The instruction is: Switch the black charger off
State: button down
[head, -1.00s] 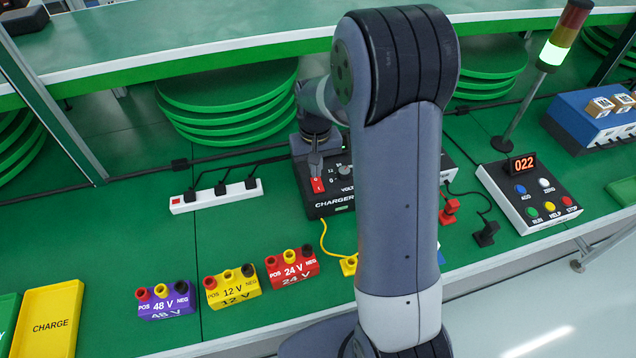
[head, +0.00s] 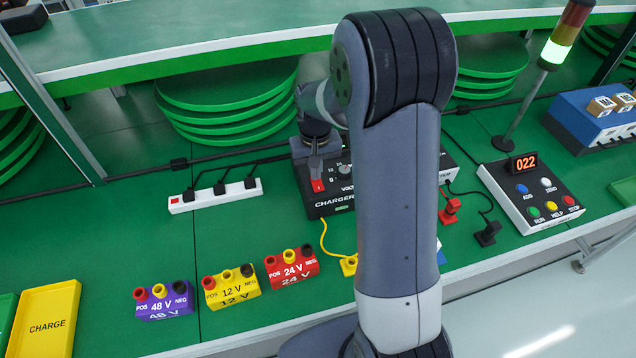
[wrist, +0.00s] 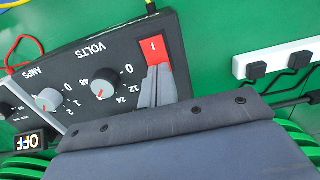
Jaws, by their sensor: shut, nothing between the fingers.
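The black charger (head: 335,203) stands on the green bench, partly behind my arm in the head view. Its face also fills the upper left of the wrist view (wrist: 85,62), upside down, with VOLTS and AMPS knobs. The red switch (wrist: 153,48), marked with a white line, is at the corner beside the VOLTS knob; its red part also shows in the head view (head: 318,186). My gripper (wrist: 157,72) is shut and empty. Its fingertips overlap the switch's near end; I cannot tell whether they touch it. A black plate reading OFF (wrist: 30,142) is beside the charger.
A white power strip (head: 215,195) with several plugs lies left of the charger. Purple (head: 165,301), yellow (head: 231,288) and red (head: 291,267) battery blocks stand in front. A button panel (head: 530,195) is at right. Bare bench lies between the strip and blocks.

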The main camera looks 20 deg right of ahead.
jog(key=shift+f, duration=0.25)
jog(key=shift+r, duration=0.15)
jog(key=shift+r+p, duration=2.55)
jog(key=shift+r, duration=0.9)
jog(key=shift+f, duration=0.15)
notch_tip(320, 180, down, 7)
jog(key=b, duration=0.5)
jog(key=shift+r, duration=0.2)
